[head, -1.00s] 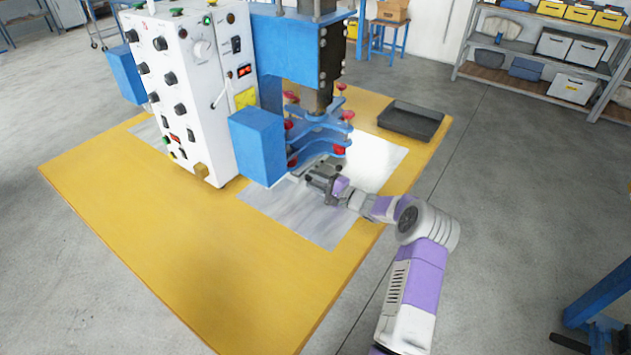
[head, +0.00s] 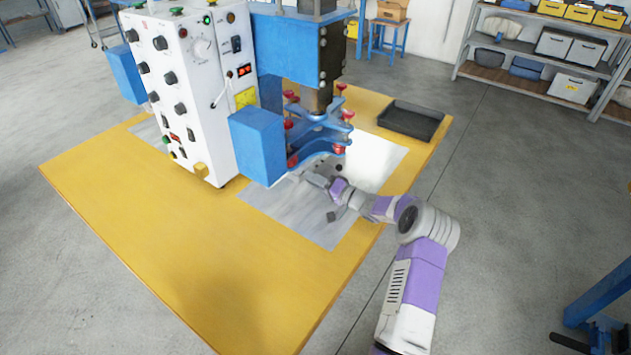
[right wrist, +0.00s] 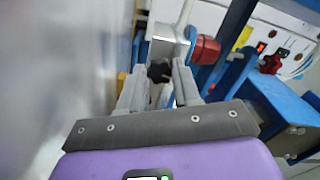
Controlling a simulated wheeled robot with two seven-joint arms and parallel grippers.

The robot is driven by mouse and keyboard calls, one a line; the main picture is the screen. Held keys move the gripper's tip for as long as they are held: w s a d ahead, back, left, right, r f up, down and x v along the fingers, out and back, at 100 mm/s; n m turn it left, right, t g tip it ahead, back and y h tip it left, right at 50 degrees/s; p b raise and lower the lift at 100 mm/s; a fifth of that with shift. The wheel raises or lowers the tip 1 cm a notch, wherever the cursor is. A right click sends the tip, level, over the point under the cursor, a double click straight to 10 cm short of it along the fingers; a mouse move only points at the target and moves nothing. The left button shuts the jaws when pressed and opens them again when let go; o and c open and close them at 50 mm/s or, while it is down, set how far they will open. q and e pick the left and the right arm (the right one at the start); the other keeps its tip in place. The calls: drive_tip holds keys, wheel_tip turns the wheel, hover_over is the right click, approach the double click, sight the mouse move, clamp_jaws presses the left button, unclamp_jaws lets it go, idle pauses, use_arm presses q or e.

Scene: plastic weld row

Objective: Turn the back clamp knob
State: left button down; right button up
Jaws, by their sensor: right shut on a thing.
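The blue welding press (head: 298,125) stands on the yellow table, with blue clamp plates and red knobs at its lower part. My right gripper (head: 314,178) is low in front of these plates, beside the press. In the right wrist view its two grey fingers are shut on a small black clamp knob (right wrist: 160,72), in front of a light grey metal block. In the head view the gripper hides the held knob. Another dark knob (head: 339,167) shows just right of the gripper. I cannot tell from the pictures which knob is the back one. My left gripper is not in view.
A white control box (head: 188,95) with black knobs stands left of the press. A dark tray (head: 411,120) lies at the table's back right corner. The yellow table (head: 190,260) is bare at the front. Shelves (head: 540,60) with bins stand far behind.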

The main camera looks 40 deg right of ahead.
idle(0.3)
drive_tip(key=o, duration=1)
drive_tip(key=shift+o, duration=0.2)
drive_tip(key=p+v, duration=0.1)
drive_tip(key=v, duration=0.5)
drive_tip(key=shift+s+d+r+p, duration=0.1)
drive_tip(key=shift+s+r+p, duration=0.05)
drive_tip(key=shift+s+p, duration=0.2)
drive_tip(key=shift+s+d, duration=0.1)
drive_tip(key=shift+s, duration=0.3)
